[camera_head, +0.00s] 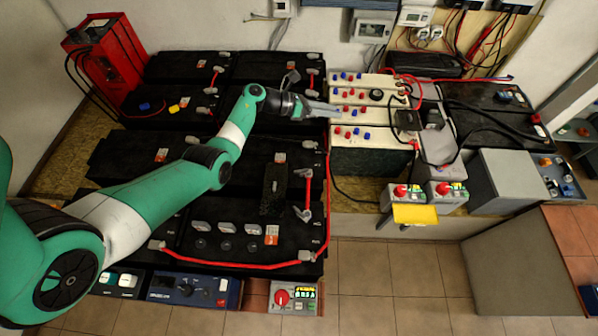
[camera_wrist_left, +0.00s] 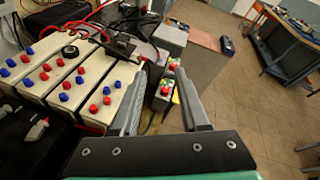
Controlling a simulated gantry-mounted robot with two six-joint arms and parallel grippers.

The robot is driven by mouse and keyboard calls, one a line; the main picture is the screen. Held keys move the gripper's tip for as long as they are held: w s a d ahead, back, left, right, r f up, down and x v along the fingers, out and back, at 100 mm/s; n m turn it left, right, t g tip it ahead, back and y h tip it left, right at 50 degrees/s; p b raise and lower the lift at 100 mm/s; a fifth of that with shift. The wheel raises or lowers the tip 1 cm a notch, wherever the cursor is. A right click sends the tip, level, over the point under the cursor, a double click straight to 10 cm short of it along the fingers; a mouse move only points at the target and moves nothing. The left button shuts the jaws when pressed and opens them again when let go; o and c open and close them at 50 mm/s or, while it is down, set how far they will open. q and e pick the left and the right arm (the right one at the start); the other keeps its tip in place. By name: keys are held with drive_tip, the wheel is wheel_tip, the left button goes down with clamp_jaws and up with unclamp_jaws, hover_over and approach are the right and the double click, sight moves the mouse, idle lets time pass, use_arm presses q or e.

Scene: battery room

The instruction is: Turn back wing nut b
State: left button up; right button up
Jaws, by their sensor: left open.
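My left gripper (camera_head: 326,108) reaches in from the left over the black batteries, its fingertips beside the cream batteries (camera_head: 357,115). In the left wrist view its two grey fingers (camera_wrist_left: 162,78) are apart with nothing between them. Several red and blue knobs (camera_head: 354,93) stand on the cream battery tops; they also show in the left wrist view (camera_wrist_left: 82,79), left of the fingers. I cannot tell which fastener is wing nut b; no lettering is legible. Grey terminal pieces (camera_head: 309,143) sit on the black batteries, close to the gripper. My right gripper does not show.
A red charger (camera_head: 100,60) stands at the back left. Red and black cables cross the battery tops. Grey boxes with red knobs (camera_head: 401,191) and a yellow tag (camera_head: 414,214) stand at the bench's front right. The tiled floor (camera_head: 385,275) in front is clear.

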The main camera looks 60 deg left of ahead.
use_arm(q)
drive_tip(key=s+d+f+m+g+b, duration=0.1)
drive_tip(key=s+f+m+g, duration=0.1)
drive_tip(key=s+f+g, duration=0.35)
drive_tip(key=m+g+y+b, duration=0.1)
drive_tip(key=g+y+b, duration=0.2)
drive_tip(key=g+b, duration=0.1)
hover_over(301, 170)
drive_tip(key=s, duration=0.4)
wheel_tip(301, 170, down, 10)
drive_tip(key=f, duration=0.1)
drive_tip(key=s+f+b, duration=0.1)
drive_tip(key=a+f+b, duration=0.1)
drive_tip(key=shift+s+f, duration=0.15)
drive_tip(key=shift+f, duration=0.05)
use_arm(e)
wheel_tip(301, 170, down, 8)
use_arm(q)
drive_tip(key=b+x, duration=0.6)
drive_tip(key=x, duration=0.5)
drive_tip(key=shift+f+b, duration=0.2)
drive_tip(key=shift+b, duration=0.2)
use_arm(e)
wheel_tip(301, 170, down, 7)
use_arm(q)
drive_tip(key=shift+c, duration=0.2)
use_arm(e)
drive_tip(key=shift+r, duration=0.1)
use_arm(q)
clamp_jaws()
